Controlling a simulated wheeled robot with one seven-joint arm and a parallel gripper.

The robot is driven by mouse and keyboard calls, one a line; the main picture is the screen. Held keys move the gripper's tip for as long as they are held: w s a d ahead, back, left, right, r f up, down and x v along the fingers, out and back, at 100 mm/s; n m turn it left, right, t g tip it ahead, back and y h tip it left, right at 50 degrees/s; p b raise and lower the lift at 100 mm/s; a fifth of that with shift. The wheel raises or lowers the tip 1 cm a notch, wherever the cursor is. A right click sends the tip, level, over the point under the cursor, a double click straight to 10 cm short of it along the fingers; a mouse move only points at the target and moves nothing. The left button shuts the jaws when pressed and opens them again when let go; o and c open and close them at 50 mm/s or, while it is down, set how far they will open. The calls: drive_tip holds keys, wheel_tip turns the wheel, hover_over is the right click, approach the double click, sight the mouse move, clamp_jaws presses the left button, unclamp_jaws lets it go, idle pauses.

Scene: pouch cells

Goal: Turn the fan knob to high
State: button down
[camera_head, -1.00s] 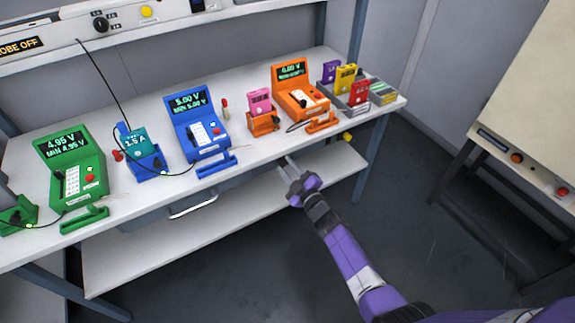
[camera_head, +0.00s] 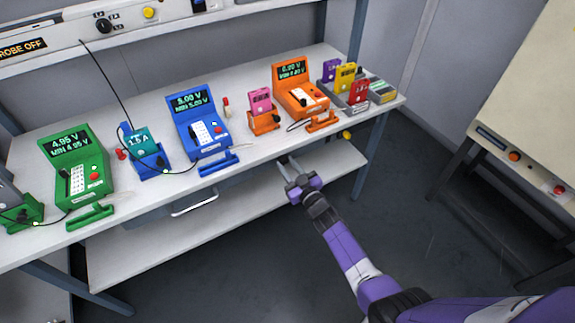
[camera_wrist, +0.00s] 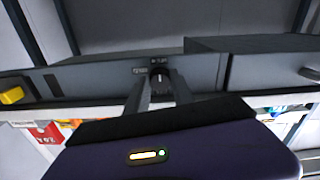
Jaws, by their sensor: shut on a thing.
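The fan knob (camera_wrist: 160,77) is a small dark round knob with a pale pointer line, on a grey panel below the bench top, in the wrist view. Small labels beside and above it are too blurred to read surely. My gripper (camera_wrist: 160,90) has one finger on each side of the knob and is shut on it. In the head view my gripper (camera_head: 287,164) reaches in below the bench's front edge. The knob is not visible there.
The white bench (camera_head: 262,153) carries a green meter (camera_head: 95,180), a blue meter (camera_head: 207,135) and an orange meter (camera_head: 300,97). A yellow button (camera_head: 347,135) sits below the bench edge, right of my gripper. A lower shelf (camera_head: 130,245) lies beneath.

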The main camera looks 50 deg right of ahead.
drive_tip(key=shift+f, duration=0.1)
idle(0.3)
drive_tip(key=c, duration=1.1)
unclamp_jaws()
drive_tip(key=shift+s, duration=0.1)
drive_tip(key=v, duration=0.7)
drive_tip(key=shift+s+a+p, duration=0.15)
drive_tip(key=shift+s+p, duration=0.2)
